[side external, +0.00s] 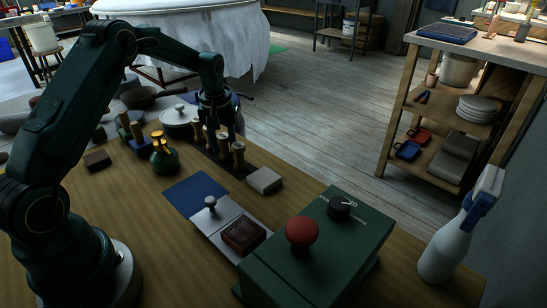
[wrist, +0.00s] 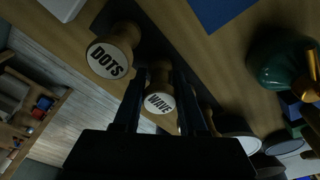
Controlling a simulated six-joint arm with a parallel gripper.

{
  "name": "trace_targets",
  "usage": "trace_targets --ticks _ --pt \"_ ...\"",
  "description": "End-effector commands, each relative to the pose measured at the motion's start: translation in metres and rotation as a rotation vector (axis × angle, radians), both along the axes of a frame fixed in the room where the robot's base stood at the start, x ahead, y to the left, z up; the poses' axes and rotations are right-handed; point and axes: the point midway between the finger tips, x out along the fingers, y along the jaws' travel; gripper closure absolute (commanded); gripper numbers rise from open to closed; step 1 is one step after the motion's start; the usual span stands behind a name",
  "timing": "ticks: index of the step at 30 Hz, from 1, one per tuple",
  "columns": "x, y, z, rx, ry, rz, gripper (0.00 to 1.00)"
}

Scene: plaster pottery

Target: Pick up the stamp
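Several stamps with round wooden handles stand in a row in a dark rack (side external: 210,160) in the side external view. In the wrist view, a stamp marked WAVE (wrist: 160,102) shows between the two fingers of my gripper (wrist: 159,78). A stamp marked DOTS (wrist: 110,55) stands to its left, outside the fingers. Further stamps to the right are partly hidden by the right finger. My gripper points down over the row in the side external view (side external: 218,122). Its fingers are apart, with no clear grip on the WAVE stamp. The fingertips are hard to make out in the side external view.
A pale block (side external: 264,180) sits beside the rack's near end. A green bottle (side external: 164,158) with a gold top stands left of the rack. A blue sheet (side external: 190,192), a green box (side external: 320,250) with a red knob and a spray bottle (side external: 447,245) are nearer.

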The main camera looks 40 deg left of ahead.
Motion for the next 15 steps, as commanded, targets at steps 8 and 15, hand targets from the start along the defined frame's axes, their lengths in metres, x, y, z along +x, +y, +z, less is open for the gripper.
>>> trace_targets --ticks 8,15 --pt "0.000 0.000 0.000 0.000 0.000 0.000 1.00" --pt "0.001 0.000 0.018 0.003 -0.004 0.000 1.00"
